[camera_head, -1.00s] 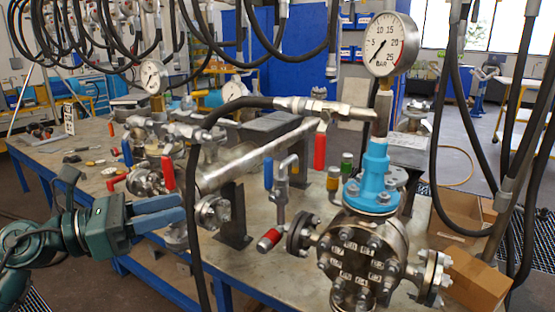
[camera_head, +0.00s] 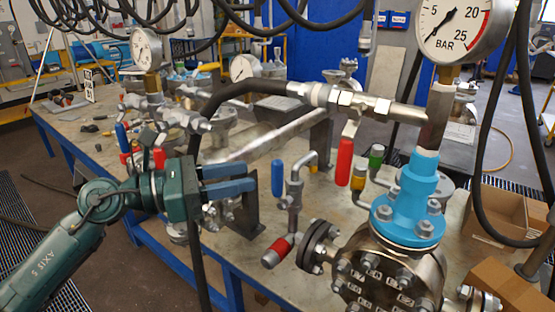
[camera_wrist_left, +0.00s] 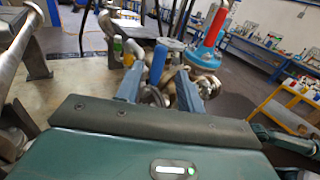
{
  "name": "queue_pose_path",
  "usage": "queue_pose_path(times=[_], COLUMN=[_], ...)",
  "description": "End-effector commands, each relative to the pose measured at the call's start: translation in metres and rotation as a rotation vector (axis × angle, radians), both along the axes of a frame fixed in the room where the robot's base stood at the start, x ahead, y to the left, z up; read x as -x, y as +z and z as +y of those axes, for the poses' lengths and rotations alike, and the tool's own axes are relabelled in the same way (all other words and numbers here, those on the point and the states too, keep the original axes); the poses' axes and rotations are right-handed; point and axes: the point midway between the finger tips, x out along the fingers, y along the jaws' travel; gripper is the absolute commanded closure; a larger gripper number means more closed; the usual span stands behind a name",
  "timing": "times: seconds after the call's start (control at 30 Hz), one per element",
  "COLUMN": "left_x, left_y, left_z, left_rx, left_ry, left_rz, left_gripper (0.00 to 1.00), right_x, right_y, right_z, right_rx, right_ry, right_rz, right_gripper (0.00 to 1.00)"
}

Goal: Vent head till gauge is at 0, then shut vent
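The gauge (camera_head: 460,28) stands above the cyan neck (camera_head: 410,195) of the flanged vessel head (camera_head: 385,270). Its needle points to the lower left, below the 5; I cannot read the exact value. A small valve with an upright blue handle (camera_head: 277,178) stands left of the head. My left gripper (camera_head: 252,178) is open, its blue fingers pointing toward that handle from the left. In the left wrist view a blue handle (camera_wrist_left: 157,62) shows between and beyond the parted fingers (camera_wrist_left: 160,92). Contact cannot be made out. My right gripper is out of view.
A red lever (camera_head: 344,162) hangs below the hose fitting. A black hose (camera_head: 196,220) hangs close to my left gripper. Other gauges and valves crowd the bench behind; cardboard boxes (camera_head: 510,215) stand at right.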

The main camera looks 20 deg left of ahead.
Motion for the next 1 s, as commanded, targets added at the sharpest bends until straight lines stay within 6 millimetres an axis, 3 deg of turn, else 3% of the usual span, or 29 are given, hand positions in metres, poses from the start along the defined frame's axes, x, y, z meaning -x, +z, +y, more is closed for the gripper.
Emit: queue_pose_path(times=[0.2,0.4,0.8,1.0], left_x=[-0.025,-0.040,-0.044,-0.044], left_y=[0.005,0.002,0.000,0.000], left_z=[-0.034,-0.054,-0.060,-0.060], left_rx=[0.007,0.004,0.001,0.001], left_ry=[-0.001,0.000,0.000,0.000], left_rz=[-0.001,0.000,0.001,0.001], left_gripper=[0.62,0.62,0.62,0.78], right_x=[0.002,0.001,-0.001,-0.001], right_y=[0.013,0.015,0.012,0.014], right_z=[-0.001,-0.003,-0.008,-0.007], right_rx=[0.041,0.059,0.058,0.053], right_ry=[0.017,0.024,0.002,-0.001], right_rz=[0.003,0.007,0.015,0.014], right_gripper=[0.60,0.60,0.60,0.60])
